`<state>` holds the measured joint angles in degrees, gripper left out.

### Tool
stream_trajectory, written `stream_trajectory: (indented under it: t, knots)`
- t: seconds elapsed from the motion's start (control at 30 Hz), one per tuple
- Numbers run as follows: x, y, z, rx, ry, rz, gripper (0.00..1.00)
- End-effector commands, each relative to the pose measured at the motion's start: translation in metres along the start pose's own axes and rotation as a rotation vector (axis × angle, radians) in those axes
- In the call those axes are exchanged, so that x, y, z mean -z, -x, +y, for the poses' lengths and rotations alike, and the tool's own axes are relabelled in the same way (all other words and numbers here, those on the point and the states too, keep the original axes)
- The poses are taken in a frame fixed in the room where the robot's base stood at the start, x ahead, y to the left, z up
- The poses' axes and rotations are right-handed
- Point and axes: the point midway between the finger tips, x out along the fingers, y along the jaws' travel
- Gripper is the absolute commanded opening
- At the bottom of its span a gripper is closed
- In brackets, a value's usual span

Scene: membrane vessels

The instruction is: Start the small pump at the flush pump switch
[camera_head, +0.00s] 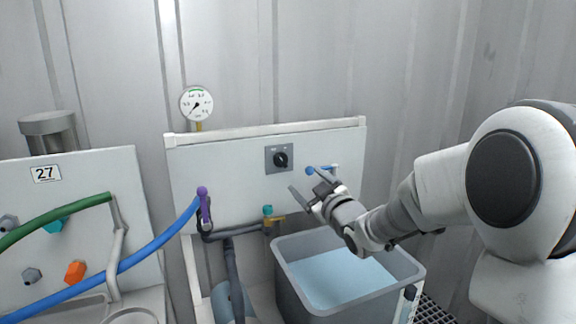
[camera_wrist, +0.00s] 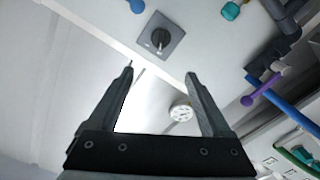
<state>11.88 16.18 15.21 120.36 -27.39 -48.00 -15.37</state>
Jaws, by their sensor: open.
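The flush pump switch (camera_head: 279,158) is a black rotary knob on a grey square plate, mounted on the white panel (camera_head: 230,172). It also shows in the wrist view (camera_wrist: 160,39), beyond my fingertips and above the gap between them. My gripper (camera_head: 312,182) is open and empty, in front of the panel, to the right of and a little below the switch in the head view. The wrist view shows both fingers (camera_wrist: 160,72) spread apart, with nothing between them. Neither finger appears to touch the switch. The knob's exact pointer position is too small to tell.
A blue-handled part (camera_head: 310,171) sits on the panel right of the switch, close to my fingers. A grey tub of water (camera_head: 290,268) stands below.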

Motion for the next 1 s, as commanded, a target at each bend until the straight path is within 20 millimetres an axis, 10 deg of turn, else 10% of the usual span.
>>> stream_trajectory:
  t: [1.0]
  knots:
    - [0.000, -0.155, -0.001, 0.001, -0.001, -0.001, 0.83]
